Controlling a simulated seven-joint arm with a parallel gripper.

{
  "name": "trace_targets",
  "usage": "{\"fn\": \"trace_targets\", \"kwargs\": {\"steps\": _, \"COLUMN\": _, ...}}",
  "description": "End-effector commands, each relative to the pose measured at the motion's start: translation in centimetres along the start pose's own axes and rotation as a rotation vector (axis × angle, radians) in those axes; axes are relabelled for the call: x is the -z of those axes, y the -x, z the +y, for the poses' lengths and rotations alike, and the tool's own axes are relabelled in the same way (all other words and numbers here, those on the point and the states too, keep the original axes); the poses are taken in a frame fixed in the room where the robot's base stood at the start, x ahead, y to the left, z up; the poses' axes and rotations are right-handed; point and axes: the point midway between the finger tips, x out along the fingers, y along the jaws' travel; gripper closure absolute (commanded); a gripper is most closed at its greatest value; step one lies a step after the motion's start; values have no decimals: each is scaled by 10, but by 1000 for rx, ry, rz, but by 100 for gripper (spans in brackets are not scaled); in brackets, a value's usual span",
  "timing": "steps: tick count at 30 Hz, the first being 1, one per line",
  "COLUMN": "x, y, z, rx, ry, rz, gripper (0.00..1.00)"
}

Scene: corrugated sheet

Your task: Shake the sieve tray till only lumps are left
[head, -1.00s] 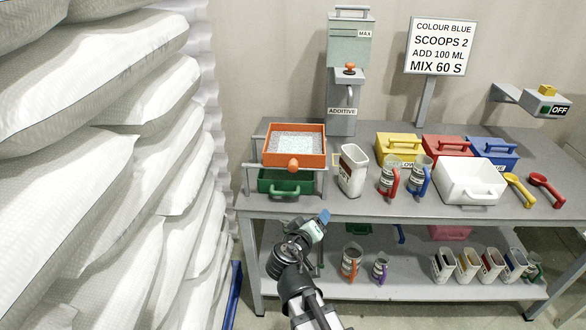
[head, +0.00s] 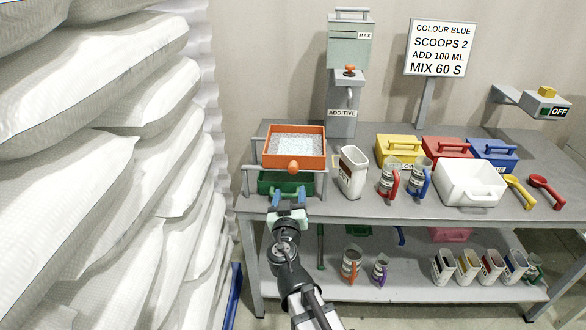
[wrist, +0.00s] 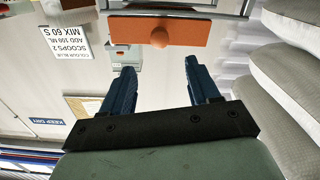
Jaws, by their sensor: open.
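The orange sieve tray (head: 294,162) sits on a grey frame at the left end of the table, with pale speckled material (head: 296,143) inside. An orange knob (head: 293,167) is on its front. A green bin (head: 270,180) stands under it. My gripper (head: 289,194) is open and empty, in front of the green bin and below the knob. In the wrist view my two blue fingers (wrist: 157,82) are apart, with the sieve's orange front (wrist: 190,33) and knob (wrist: 159,37) beyond them, not touching. Whether lumps lie in the tray is too small to tell.
A white jug (head: 352,172) stands just right of the sieve frame. Two labelled jugs with red and blue handles, (head: 389,176) and (head: 419,178), and a white bin (head: 470,184) are farther right. Stacked white sacks (head: 110,180) fill the left side.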

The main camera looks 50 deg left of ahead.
Motion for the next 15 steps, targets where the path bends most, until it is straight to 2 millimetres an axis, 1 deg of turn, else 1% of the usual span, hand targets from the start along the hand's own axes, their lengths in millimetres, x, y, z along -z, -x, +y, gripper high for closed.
{"fn": "trace_targets", "kwargs": {"steps": 8, "x": 0, "y": -39, "z": 0, "rx": -3, "ry": 1, "rz": -1, "gripper": 39}}
{"fn": "trace_targets", "kwargs": {"steps": 15, "x": 0, "y": -81, "z": 0, "rx": -3, "ry": 2, "rz": -1, "gripper": 39}}
